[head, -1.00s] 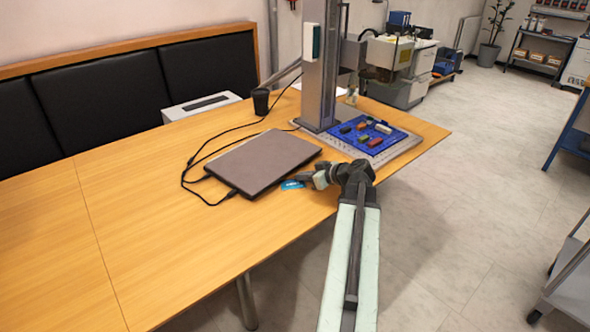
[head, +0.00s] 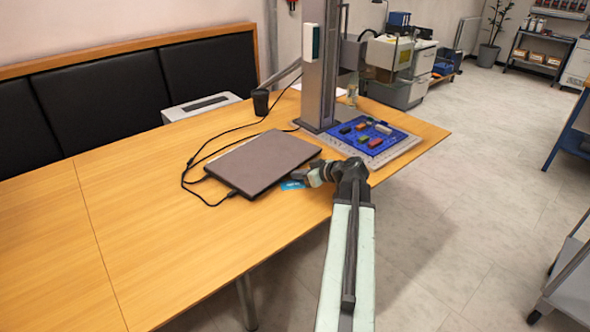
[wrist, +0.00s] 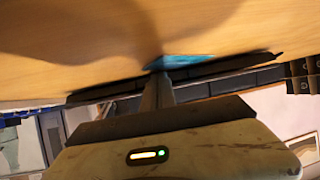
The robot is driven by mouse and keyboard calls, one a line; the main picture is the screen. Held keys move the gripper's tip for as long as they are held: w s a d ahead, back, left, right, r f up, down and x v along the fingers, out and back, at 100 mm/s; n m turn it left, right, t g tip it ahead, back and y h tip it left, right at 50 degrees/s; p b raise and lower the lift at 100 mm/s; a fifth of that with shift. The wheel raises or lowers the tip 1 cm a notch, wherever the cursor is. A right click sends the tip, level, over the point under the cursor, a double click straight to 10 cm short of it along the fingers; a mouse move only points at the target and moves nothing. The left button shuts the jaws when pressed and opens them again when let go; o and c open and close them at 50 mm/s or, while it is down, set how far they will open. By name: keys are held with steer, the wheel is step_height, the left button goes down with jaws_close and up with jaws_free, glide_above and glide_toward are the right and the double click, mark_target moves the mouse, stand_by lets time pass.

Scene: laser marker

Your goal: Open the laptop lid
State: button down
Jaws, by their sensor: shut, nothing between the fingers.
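The laptop (head: 262,162) lies closed and flat on the wooden table, its dark grey lid facing up. In the wrist view a thin dark band, probably the laptop's edge (wrist: 225,66), crosses the picture. My gripper (head: 298,174) is shut and empty at the laptop's right front side, low beside its edge. In the wrist view the gripper fingers (wrist: 158,85) end close to the dark band; I cannot tell whether they touch it.
A blue card (head: 292,185) lies on the table under the gripper. Black cables (head: 190,170) run along the laptop's left side. A black cup (head: 261,102) stands behind it. To the right are a metal column (head: 318,75) and a blue tray (head: 345,143) with small blocks. The table's left is clear.

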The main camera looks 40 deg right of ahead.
steer(key=shift+w, duration=0.45)
steer(key=shift+a, duration=0.1)
steer(key=shift+r, duration=0.1)
steer(key=shift+w+r+p, duration=0.2)
steer(key=shift+r+p, duration=1.75)
steer(key=shift+p, duration=0.1)
steer(key=shift+r, duration=0.15)
steer(key=shift+r+p, duration=0.2)
steer(key=shift+p, duration=0.15)
steer(key=r+p, duration=0.1)
steer(key=w+r+p, duration=0.1)
steer(key=r+p, duration=0.2)
steer(key=shift+w+a+r, duration=0.1)
steer(key=shift+w+r, duration=0.05)
steer(key=shift+w, duration=0.15)
